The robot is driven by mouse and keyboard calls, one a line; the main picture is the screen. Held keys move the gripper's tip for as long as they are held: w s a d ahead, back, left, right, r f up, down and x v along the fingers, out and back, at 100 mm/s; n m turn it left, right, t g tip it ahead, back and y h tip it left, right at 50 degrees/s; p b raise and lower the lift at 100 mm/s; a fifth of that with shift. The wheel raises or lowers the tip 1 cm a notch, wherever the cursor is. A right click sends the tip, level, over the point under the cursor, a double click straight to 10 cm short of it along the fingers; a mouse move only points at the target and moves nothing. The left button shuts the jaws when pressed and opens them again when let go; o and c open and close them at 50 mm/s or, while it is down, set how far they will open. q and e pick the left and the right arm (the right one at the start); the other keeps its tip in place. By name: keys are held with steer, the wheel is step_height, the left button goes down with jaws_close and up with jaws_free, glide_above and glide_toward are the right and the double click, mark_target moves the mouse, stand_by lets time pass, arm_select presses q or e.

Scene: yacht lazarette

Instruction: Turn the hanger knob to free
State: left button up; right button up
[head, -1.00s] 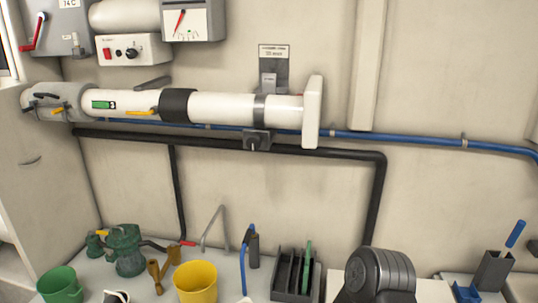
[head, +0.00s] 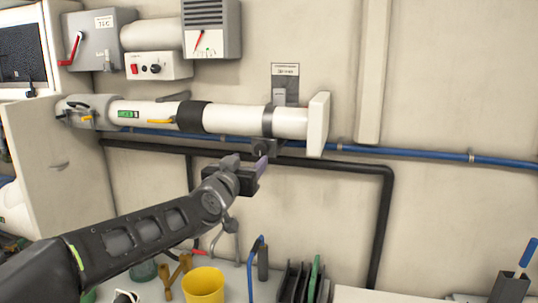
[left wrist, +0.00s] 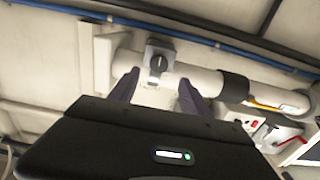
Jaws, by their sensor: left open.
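The hanger knob is a small dark knob (head: 262,147) on a grey block under the band around the white pipe (head: 233,120). In the left wrist view the knob (left wrist: 157,63) shows face-on with a raised grip bar, just beyond the fingertips and roughly between them. My left gripper (head: 250,168) is open and empty, just below and in front of the knob. Its two fingers (left wrist: 160,80) also show in the left wrist view, apart from the knob. In the head view the gripper partly covers the area under the knob. My right gripper is not in view.
A blue pipe (head: 420,155) and a black hose (head: 385,215) run along the wall behind. A label plate (head: 285,71) is above the band. The bench below holds a yellow bucket (head: 204,286) and a dark rack. The wall to the right is mostly clear.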

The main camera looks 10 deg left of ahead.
mark_target(260, 150)
arm_select(q)
steer(key=shift+w+d+p, duration=0.2)
steer(key=shift+w+p, duration=0.25)
steer(key=shift+w, duration=1.5)
steer(key=shift+w+d+p, duration=0.15)
steer(key=shift+w+p, duration=0.25)
steer(key=shift+w, duration=1.55)
steer(key=shift+c, duration=0.4)
jaws_close()
